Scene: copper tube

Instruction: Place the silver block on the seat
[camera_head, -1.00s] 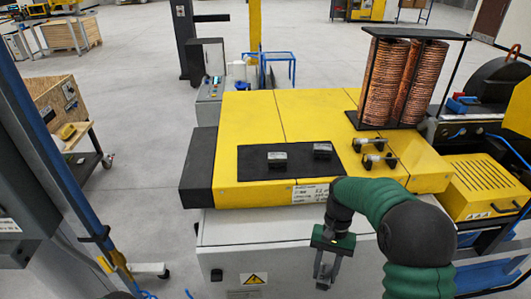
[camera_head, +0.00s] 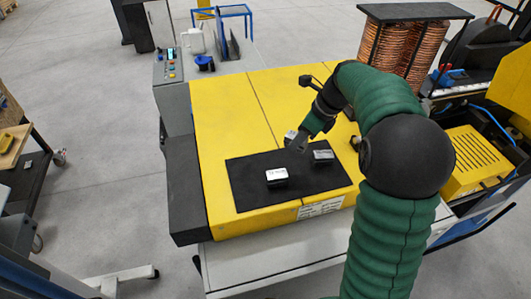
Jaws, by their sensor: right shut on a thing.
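My right gripper (camera_head: 302,132) is above the back part of the black mat (camera_head: 243,195), shut on a small silver block (camera_head: 294,140). The fingers and dark wrist partly hide this block. Two silver-topped blocks with dark bases rest on the mat: one nearer the front left (camera_head: 277,177), one to the right (camera_head: 323,156). The held block is above and between them, apart from the front left one. No part is clearly marked as the seat. My left gripper is out of view.
The mat lies on a yellow machine top (camera_head: 225,110) with a dark left edge. A rack of copper coils (camera_head: 385,50) stands at the back right. My right arm hides much of the machine's right side. Yellow surface left of the mat is clear.

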